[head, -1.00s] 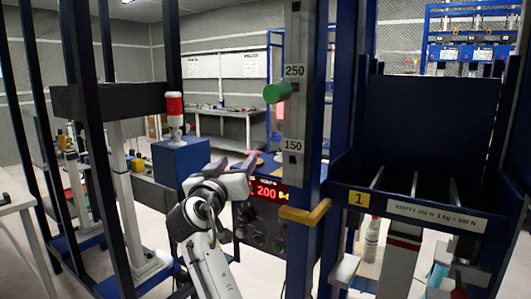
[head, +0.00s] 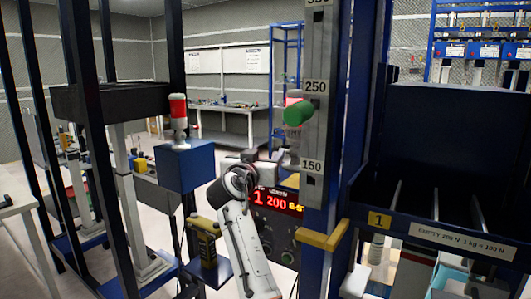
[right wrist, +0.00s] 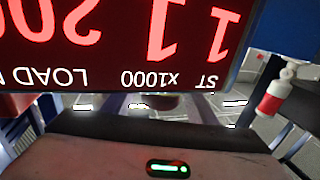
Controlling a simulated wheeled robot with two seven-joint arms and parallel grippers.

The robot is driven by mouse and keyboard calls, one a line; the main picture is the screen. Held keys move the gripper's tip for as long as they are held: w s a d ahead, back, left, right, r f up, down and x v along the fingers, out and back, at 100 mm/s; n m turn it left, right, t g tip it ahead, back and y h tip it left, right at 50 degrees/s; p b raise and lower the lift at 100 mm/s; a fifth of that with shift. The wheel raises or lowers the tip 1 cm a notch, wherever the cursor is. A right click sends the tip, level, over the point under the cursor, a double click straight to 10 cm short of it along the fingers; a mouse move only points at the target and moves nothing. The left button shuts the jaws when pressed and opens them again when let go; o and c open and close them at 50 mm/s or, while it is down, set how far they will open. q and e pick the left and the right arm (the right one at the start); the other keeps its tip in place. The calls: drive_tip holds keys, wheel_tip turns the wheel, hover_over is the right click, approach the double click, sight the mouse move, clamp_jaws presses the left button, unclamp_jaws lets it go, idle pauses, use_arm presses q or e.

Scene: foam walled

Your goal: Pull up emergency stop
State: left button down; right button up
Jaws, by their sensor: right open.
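The blue test machine's control panel (head: 270,230) stands in the middle of the head view, with a red lit display (head: 277,200) and dark knobs below it. I cannot make out a clear emergency stop button on it. My right arm rises from the bottom centre, and my right gripper (head: 266,161) is at the panel's top edge, above the display. It is open and I see nothing held. In the right wrist view the display (right wrist: 120,45) fills the top, very close and upside down. My left gripper is out of view.
A green cylinder (head: 297,112) sticks out from the scaled column (head: 314,90). A red-topped white piece (head: 178,108) stands on a blue box (head: 184,165) at left. A yellow bar (head: 324,238) projects right of the panel.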

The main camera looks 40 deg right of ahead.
drive_tip(key=shift+c, duration=0.9)
clamp_jaws()
drive_tip(key=shift+r+b, duration=0.3)
drive_tip(key=shift+r, duration=0.5)
drive_tip(key=shift+o, duration=0.9)
unclamp_jaws()
drive_tip(key=shift+f, duration=0.1)
